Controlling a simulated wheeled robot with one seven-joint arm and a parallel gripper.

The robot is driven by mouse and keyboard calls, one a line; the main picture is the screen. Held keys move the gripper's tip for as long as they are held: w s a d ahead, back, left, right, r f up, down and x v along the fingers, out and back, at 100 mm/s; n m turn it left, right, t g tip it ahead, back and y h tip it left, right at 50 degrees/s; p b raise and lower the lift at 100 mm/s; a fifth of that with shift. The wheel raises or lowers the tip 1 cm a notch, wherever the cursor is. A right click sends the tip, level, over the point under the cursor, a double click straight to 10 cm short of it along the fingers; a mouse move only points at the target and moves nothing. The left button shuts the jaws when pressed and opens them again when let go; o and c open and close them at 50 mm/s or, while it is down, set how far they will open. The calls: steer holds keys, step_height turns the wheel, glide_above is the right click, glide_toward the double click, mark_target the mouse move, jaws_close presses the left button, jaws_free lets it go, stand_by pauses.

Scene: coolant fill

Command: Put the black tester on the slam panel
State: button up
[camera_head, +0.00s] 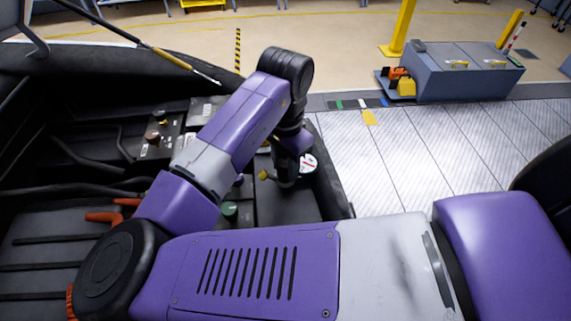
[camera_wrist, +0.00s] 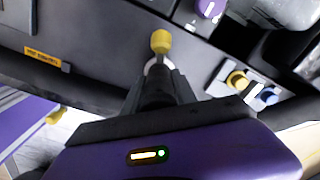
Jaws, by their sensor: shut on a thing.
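My gripper (camera_wrist: 158,80) is shut on a dark piece, which I take to be the black tester (camera_wrist: 158,90). Its body is mostly hidden between the fingers. A yellow knob (camera_wrist: 160,41) shows just beyond the fingertips, with a pale curved edge beneath it; I cannot tell if it is part of the tester. In the head view my gripper (camera_head: 286,175) points down over the dark slam panel (camera_head: 290,206). A round white dial with red marks (camera_head: 309,163) shows beside it, and a yellow knob (camera_head: 264,175) is to its left. I cannot tell whether the held piece touches the panel.
The open engine bay, with a battery-like box (camera_head: 155,140) and orange handles (camera_head: 105,216), lies left of my gripper. A green cap (camera_head: 230,209) is close by. A grey cabinet (camera_head: 465,80) stands on the floor at the back right. The wrist view shows an orange label (camera_wrist: 42,57).

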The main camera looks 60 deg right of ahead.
steer(key=o, duration=1)
steer(key=shift+f, duration=0.1)
steer(key=shift+o, duration=0.2)
step_height(320, 180, up, 12)
steer(key=shift+r, duration=0.15)
